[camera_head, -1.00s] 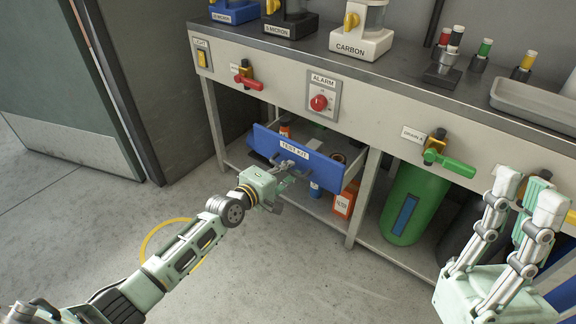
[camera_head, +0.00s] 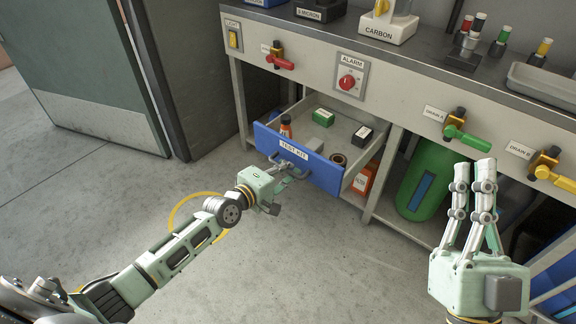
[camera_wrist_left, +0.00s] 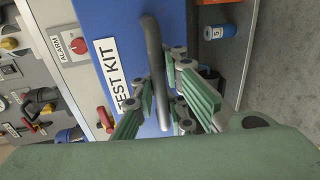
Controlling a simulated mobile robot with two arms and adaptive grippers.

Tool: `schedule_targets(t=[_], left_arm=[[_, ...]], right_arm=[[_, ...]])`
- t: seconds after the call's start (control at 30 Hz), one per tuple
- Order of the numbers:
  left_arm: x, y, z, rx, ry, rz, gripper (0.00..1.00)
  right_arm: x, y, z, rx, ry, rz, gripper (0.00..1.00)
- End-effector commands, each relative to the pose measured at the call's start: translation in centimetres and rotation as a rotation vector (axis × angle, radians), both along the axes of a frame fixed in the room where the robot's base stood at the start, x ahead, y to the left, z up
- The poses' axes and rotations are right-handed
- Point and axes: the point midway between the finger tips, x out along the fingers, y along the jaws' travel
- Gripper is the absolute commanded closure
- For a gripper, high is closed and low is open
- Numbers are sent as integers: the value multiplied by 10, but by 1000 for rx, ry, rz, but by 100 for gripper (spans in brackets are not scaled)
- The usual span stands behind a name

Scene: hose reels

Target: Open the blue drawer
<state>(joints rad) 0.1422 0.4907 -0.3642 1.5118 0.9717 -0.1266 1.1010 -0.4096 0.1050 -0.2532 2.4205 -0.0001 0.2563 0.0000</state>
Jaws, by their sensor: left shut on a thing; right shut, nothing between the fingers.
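The blue drawer (camera_head: 267,141), labelled TEST KIT, stands pulled out from under the bench in the head view. Its grey interior shows several small items. My left gripper (camera_head: 288,172) is at the drawer front, shut on its grey bar handle. In the left wrist view the handle (camera_wrist_left: 152,60) runs between the fingers of the left gripper (camera_wrist_left: 168,98), in front of the blue drawer face (camera_wrist_left: 178,20). My right gripper (camera_head: 474,172) is shut and empty, raised in front of the bench at the right, away from the drawer.
A green tank (camera_head: 428,178) and an orange box (camera_head: 365,180) stand under the bench right of the drawer. Red, green and yellow valves and an alarm panel (camera_head: 350,76) line the bench front. A yellow hose (camera_head: 180,212) lies on the floor behind my left arm.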

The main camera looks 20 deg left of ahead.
Motion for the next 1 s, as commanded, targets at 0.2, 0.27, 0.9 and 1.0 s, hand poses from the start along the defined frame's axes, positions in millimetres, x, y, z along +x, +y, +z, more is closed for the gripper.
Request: schedule_targets(t=[0.2, 0.27, 0.9, 1.0], left_arm=[[-1, 0, 2, -1, -4, 0, 100], [0, 0, 2, -2, -5, 1, 100], [0, 0, 2, -1, -4, 1, 71], [-1, 0, 2, -1, -4, 0, 71]], right_arm=[[2, 0, -2, -4, 12, -1, 100], [2, 0, -2, -4, 12, -1, 100], [2, 0, -2, -3, 12, -1, 100], [2, 0, -2, -3, 11, -1, 100]])
